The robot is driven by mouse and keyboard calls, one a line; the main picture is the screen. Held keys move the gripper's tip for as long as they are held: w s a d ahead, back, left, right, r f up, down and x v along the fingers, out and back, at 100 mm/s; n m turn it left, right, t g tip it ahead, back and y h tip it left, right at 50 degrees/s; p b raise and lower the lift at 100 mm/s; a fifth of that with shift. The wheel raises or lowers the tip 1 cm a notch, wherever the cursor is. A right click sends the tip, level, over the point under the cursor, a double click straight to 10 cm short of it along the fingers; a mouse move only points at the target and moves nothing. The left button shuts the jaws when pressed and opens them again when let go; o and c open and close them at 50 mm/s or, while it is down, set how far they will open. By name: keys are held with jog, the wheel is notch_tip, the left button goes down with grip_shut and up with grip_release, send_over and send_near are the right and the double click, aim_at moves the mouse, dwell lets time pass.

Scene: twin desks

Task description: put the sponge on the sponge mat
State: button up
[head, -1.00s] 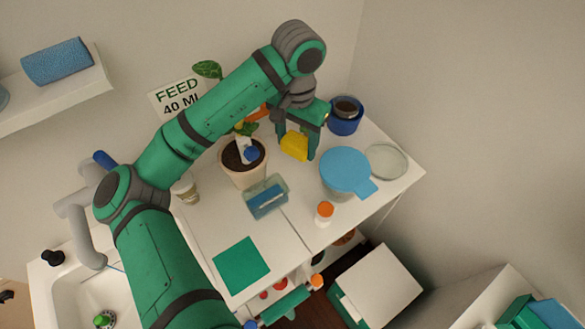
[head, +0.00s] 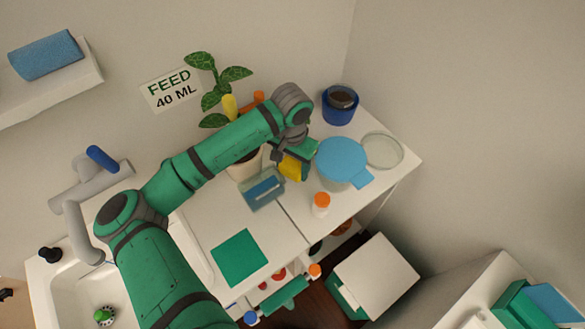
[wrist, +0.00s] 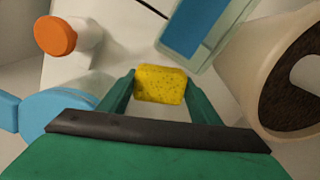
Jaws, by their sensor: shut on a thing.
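The yellow sponge (head: 290,167) is held between the fingers of my gripper (head: 297,168), above the desk by the plant pot. The wrist view shows the sponge (wrist: 160,84) between both green fingertips of my gripper (wrist: 160,88). The sponge mat is probably the flat green square (head: 239,257) on the front part of the left desk. It is bare, and my gripper is up and to the right of it in the head view. My arm hides part of the plant pot.
A glass box with a blue thing inside (head: 262,189) stands between the sponge and the green square. A blue-lidded container (head: 342,161), an orange-capped bottle (head: 321,203), a glass dish (head: 382,150) and a blue pot (head: 339,104) stand to the right. A plant (head: 218,88) stands behind my arm.

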aim_at(292, 167)
jog(key=shift+s+f, duration=0.15)
jog(key=shift+f, duration=0.65)
jog(key=shift+f, duration=0.15)
jog(key=o, duration=1.7)
jog(key=shift+o, duration=0.2)
notch_tip(292, 167, up, 12)
jog(key=shift+r, duration=0.2)
